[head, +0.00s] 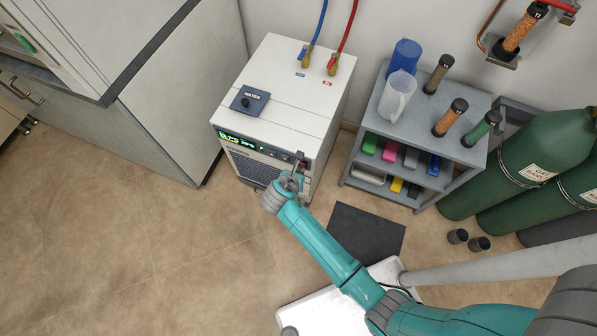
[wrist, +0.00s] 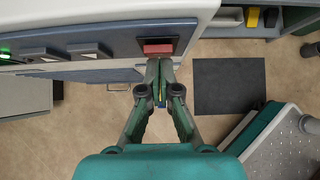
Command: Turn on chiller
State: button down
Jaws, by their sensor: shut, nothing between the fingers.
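The chiller (head: 285,105) is a white box on the floor against the wall, with a lit green display (head: 241,139) on the upper front panel. In the wrist view, a red rocker switch (wrist: 158,49) in a dark frame sits at the right end of this panel. My gripper (wrist: 159,70) is shut and empty, its fingertips just in front of and below the switch; I cannot tell whether they touch it.
A grey shelf cart (head: 365,133) with jugs and cylinders stands right. Green gas bottles (head: 540,150) are further right. A dark mat (head: 366,232) lies on the floor. Floor at left is clear.

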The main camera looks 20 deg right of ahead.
jog(key=shift+r, duration=0.2)
jog(key=shift+w+r, duration=0.1)
jog(key=shift+r, duration=0.6)
